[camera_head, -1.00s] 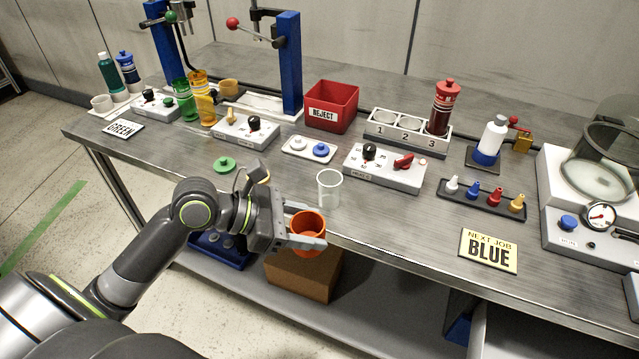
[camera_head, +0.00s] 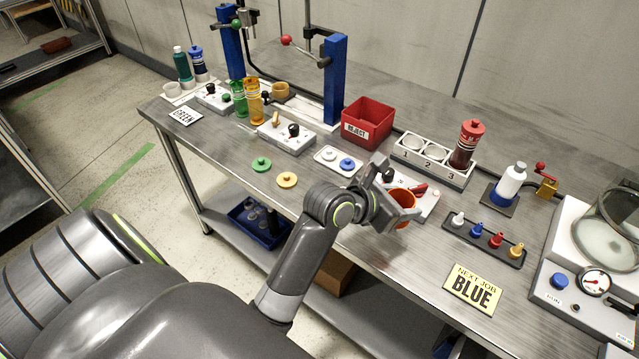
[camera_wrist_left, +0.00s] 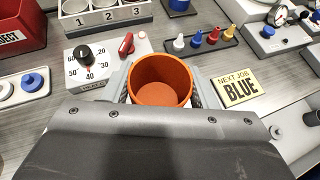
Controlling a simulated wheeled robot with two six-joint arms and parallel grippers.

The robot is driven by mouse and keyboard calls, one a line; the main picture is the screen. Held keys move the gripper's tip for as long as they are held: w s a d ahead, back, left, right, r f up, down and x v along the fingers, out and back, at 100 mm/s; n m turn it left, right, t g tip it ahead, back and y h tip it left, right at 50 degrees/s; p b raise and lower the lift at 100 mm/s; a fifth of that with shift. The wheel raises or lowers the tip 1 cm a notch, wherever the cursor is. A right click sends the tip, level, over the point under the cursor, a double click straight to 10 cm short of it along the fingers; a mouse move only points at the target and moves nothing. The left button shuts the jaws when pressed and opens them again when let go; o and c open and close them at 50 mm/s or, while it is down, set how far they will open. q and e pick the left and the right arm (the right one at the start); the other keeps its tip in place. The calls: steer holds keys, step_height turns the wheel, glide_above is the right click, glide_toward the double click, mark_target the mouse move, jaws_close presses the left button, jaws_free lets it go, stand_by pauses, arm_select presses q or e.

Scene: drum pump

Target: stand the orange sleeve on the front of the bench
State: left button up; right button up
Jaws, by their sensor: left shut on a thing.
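The orange sleeve (camera_head: 402,199) is an open-topped cylinder, held roughly upright with its mouth facing up. My left gripper (camera_head: 404,212) is shut on it, a finger on either side. In the head view it overlaps the front of the dial unit at the bench's front strip; I cannot tell if its base touches the bench. The left wrist view looks down into the empty sleeve (camera_wrist_left: 161,82) between the fingers. The bench (camera_head: 390,257) is grey metal. My right gripper is not in view.
The white dial unit (camera_wrist_left: 106,55) with a red switch is close behind the sleeve. Green (camera_head: 261,164) and yellow (camera_head: 287,180) lids lie to the left. The clear cup is not visible.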

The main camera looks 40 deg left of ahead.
arm_select(q)
steer(key=shift+f+b, duration=0.55)
steer(key=shift+f, duration=4.4)
steer(key=shift+f, duration=0.15)
steer(key=o, duration=0.9)
steer(key=shift+o, duration=0.2)
steer(key=shift+s+a+r, duration=0.1)
steer(key=shift+r, duration=0.1)
steer(key=v, duration=1.1)
steer(key=shift+s+r, duration=0.2)
steer(key=shift+s, duration=0.15)
steer(key=shift+a, duration=0.1)
